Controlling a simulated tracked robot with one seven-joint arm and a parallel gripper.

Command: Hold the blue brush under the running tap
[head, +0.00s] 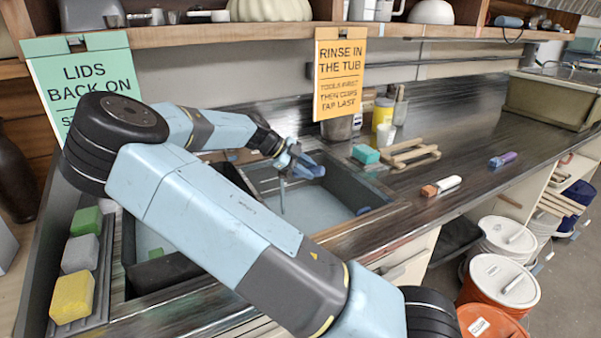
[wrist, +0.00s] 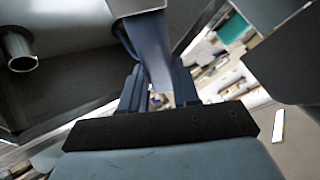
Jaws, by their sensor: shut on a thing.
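My gripper (head: 292,160) is over the sink basin (head: 335,207), with its jaws shut on the blue brush (head: 309,169). In the wrist view the brush (wrist: 151,48) shows as a blue-grey shape running up from between the fingers (wrist: 158,98). A metal pipe end (wrist: 20,50), which looks like the tap's spout, is at the upper left there, apart from the brush. In the head view a thin grey upright line (head: 283,196) shows below the gripper; I cannot tell whether it is water or a rod. The tap is otherwise hard to make out.
Yellow (head: 72,297), grey and green sponges line the left side. A teal sponge (head: 366,154), wooden rack (head: 410,153), orange-and-white brush (head: 441,186) and purple brush (head: 503,159) lie right of the basin. A hanging orange sign (head: 340,75) is behind. Lidded buckets (head: 503,279) stand below the counter.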

